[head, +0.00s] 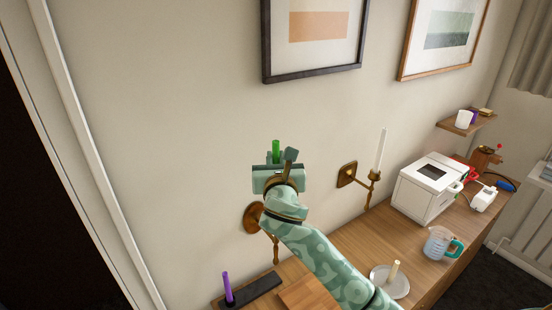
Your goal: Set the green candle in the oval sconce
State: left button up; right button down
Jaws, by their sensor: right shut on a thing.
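The green candle (276,151) stands upright, its top showing above my right gripper (277,163). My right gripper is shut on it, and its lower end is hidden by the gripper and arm. The oval sconce (251,218) is a brass wall fitting. Its rounded backplate shows at the left of my right arm, and a lower brass piece (276,251) hangs below. The sconce's cup is hidden behind my gripper and wrist, so I cannot tell whether the candle touches it. My left gripper is not in view.
A second brass sconce (347,174) with an angular backplate holds a white candle (380,151) to the right. A white appliance (428,188), a jug (438,243) and a plate (377,275) with a short candle occupy the counter.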

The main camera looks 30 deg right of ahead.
jog(key=shift+a, duration=0.1)
jog(key=shift+p, duration=0.5)
jog(key=shift+f+b, duration=1.25)
jog(key=shift+f, duration=1.1)
jog(key=shift+f+b, duration=0.55)
jog(key=shift+f, duration=1.25)
jog(key=c, duration=0.7)
grip_release()
jog(key=shift+s, duration=0.15)
